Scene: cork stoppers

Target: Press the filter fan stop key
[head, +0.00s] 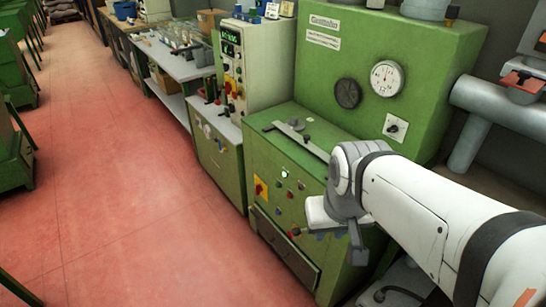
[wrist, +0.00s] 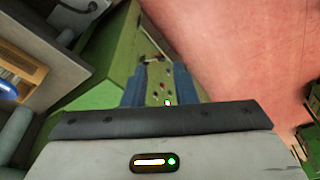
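The green machine (head: 275,142) has a front control panel with several small coloured keys and a lit indicator (head: 284,174). Labels are too small to read, so I cannot tell which key is the filter fan stop key. My gripper (wrist: 161,70) is in front of the panel, apart from it. In the wrist view its two bluish fingers stand apart with nothing between them; several panel keys (wrist: 157,87) show beyond the gap. In the head view my arm hides the panel's right part.
A dial gauge (head: 387,78) and a rotary switch (head: 396,127) are on the machine's upright back. A control cabinet (head: 262,60) and a workbench (head: 175,62) stand to the left. Grey pipes (head: 500,105) are at the right. The red floor (head: 130,190) is clear in front.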

